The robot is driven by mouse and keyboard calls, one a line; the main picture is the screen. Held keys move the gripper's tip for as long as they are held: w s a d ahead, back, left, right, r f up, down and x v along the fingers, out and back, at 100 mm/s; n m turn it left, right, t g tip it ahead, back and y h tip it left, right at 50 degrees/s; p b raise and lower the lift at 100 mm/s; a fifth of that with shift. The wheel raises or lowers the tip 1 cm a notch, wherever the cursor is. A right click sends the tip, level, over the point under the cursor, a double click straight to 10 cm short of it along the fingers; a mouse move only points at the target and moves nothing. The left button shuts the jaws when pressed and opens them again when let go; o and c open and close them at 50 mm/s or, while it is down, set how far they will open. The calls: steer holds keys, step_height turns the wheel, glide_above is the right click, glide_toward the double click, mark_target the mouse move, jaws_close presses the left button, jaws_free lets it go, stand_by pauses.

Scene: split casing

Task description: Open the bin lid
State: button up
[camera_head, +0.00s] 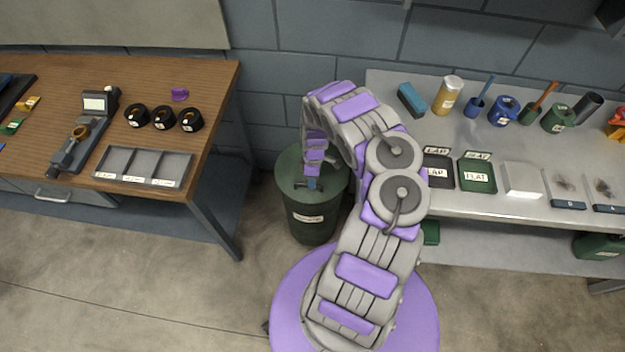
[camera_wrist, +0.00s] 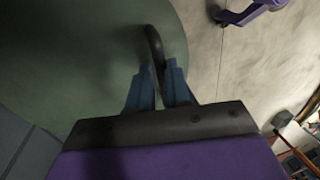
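The green round bin (camera_head: 313,223) stands on the floor between the two tables, with a pale label on its front. Its green lid (camera_head: 334,178) lies on top and looks closed; it fills the upper left of the wrist view (camera_wrist: 70,60). My gripper (camera_head: 311,184) points down at the lid. In the wrist view its blue fingertips (camera_wrist: 160,68) are close together on either side of the dark curved lid handle (camera_wrist: 153,42) and appear to touch it. The handle's lower end is hidden between the fingers. My arm covers part of the bin's right side.
A wooden table (camera_head: 222,95) with a grey tray (camera_head: 143,167) and black rings is on the left. A grey bench (camera_head: 460,203) with cups, trays and blocks is on the right. A block wall (camera_head: 270,75) is behind the bin. The floor in front at left is clear.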

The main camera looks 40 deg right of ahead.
steer(key=shift+r, duration=0.1)
jaws_close()
steer(key=shift+w, duration=0.15)
